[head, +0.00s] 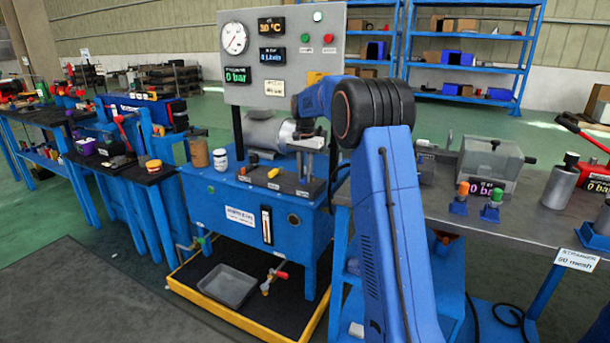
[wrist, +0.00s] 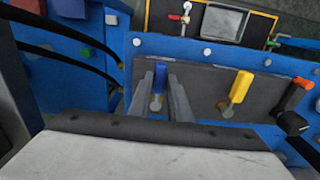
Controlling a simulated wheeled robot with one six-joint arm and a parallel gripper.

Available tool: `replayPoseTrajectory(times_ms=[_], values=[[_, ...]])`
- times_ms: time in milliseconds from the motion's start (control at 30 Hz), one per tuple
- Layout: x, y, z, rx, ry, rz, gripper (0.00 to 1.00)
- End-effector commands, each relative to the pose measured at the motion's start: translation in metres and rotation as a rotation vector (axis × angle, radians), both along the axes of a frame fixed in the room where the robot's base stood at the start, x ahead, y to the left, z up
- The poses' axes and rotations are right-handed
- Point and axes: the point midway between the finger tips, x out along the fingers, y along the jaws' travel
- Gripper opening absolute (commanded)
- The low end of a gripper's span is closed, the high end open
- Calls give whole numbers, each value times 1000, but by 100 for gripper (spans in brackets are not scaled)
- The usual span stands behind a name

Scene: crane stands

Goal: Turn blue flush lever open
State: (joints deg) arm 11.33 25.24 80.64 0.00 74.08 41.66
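The blue flush lever (wrist: 159,76) shows in the wrist view, on a dark grey plate (wrist: 205,88), with its brass-coloured base towards the camera. My gripper (wrist: 160,82) is open, with one grey finger on each side of the blue lever. I cannot tell whether either finger touches it. In the head view my gripper (head: 304,160) is over the right end of the plate on the blue unit, and the blue lever is hidden or too small to make out there.
A yellow lever (wrist: 240,86) and an orange-handled valve (wrist: 298,93) stand to the right of the blue lever. Black hoses (wrist: 60,35) run at the left. A gauge panel (head: 284,55) rises behind the unit, and a metal bench (head: 455,215) stands to the right.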

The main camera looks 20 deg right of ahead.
Motion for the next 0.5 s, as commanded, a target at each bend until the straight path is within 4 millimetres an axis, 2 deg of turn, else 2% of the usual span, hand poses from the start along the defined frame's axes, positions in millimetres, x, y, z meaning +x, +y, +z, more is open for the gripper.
replayPoseTrajectory(times_ms=[33, 67, 367, 500], values=[[0, 0, 0, 0, -1, 0, 30], [0, 0, 0, 0, -1, 0, 34], [0, 0, 1, 0, 0, 1, 34], [0, 0, 10, 0, -1, 1, 34]])
